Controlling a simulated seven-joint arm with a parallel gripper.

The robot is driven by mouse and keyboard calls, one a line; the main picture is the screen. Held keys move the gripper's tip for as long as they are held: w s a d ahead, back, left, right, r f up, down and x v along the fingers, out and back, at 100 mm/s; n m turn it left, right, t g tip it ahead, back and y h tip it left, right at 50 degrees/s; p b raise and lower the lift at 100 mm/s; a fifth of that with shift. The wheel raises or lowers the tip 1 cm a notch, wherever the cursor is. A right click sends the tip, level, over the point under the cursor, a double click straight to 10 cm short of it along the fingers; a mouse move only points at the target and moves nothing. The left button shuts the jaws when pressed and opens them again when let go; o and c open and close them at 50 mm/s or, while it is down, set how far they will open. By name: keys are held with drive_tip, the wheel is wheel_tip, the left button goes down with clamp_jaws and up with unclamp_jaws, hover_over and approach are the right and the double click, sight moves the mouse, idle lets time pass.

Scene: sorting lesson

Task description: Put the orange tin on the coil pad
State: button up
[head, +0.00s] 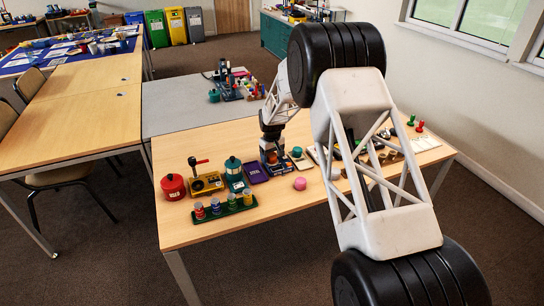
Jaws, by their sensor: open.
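I cannot pick out the orange tin for sure. A small yellow-orange container (248,198) stands at the right end of a green rack (222,213), to the left of and nearer than my gripper. I cannot make out the coil pad for certain. A pale flat pad (303,163) with a teal round thing (297,152) on it lies just right of my gripper. My arm hides part of the table further right.
A red pot (172,186), a yellow device (206,183), a teal canister (235,175) and a purple flat block (255,172) stand left of my gripper. A pink round thing (300,183) lies in front. The table's (235,229) front strip is clear.

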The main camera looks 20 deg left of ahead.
sight(273, 155)
drive_tip(key=shift+r, duration=0.1)
wheel_tip(273, 155, up, 12)
idle(0.8)
idle(0.7)
drive_tip(key=s+d+r+m, duration=0.1)
drive_tip(key=s+d+r, duration=0.2)
drive_tip(key=d+r, duration=0.5)
drive_tip(key=s+d+r+m, duration=0.2)
drive_tip(key=d+r, duration=0.5)
drive_tip(key=d, duration=0.3)
drive_tip(key=s+d+r+m, duration=0.1)
drive_tip(key=s+d+r, duration=0.25)
drive_tip(key=d, duration=0.25)
drive_tip(key=s+d+r+m+t, duration=0.1)
drive_tip(key=s+d+r, duration=0.2)
drive_tip(key=s+d, duration=0.3)
drive_tip(key=s+d+r, duration=0.3)
drive_tip(key=s+d, duration=0.1)
drive_tip(key=d, duration=0.3)
drive_tip(key=s+d+r+m+t, duration=0.1)
drive_tip(key=s+d+r+m, duration=0.2)
drive_tip(key=s+d, duration=1.1)
drive_tip(key=s+d+f+m, duration=0.1)
drive_tip(key=s+d+f, duration=0.1)
drive_tip(key=s, duration=0.8)
drive_tip(key=s+d+f+m, duration=0.2)
drive_tip(key=s+d, duration=0.2)
drive_tip(key=s, duration=0.7)
drive_tip(key=shift+f+t, duration=0.3)
drive_tip(key=shift+f, duration=0.1)
